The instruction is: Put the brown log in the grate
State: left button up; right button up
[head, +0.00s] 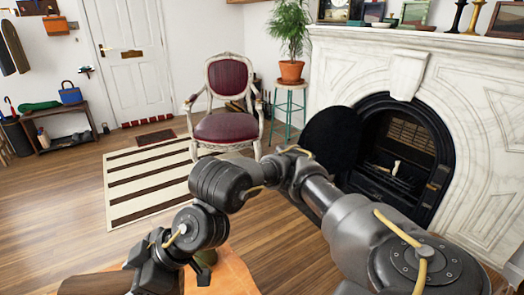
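The grate (392,190) is inside the dark opening of the marble fireplace at the right. A small pale object (396,168) shows in it, too small to make out. One arm comes in from the lower right, bends at the picture's middle and folds back to the lower left. I take it as my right arm. Its gripper (150,278) is at the bottom edge, with the fingertips not clearly seen. A brown rounded thing (92,284), perhaps the brown log, shows beside it, cut off by the frame. I cannot tell whether the gripper holds it. My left gripper is not in view.
A round black panel (332,143) stands at the opening's left side. A red chair (226,128), striped rug (128,190) and plant stand (289,105) stand behind. Wood floor (50,225) is free at left.

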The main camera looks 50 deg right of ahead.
aim_at(386, 169)
jog(key=u, duration=2.15)
jog(key=k, duration=1.55)
jog(key=u, duration=2.6)
jog(key=k, duration=1.3)
jog(key=u, duration=0.55)
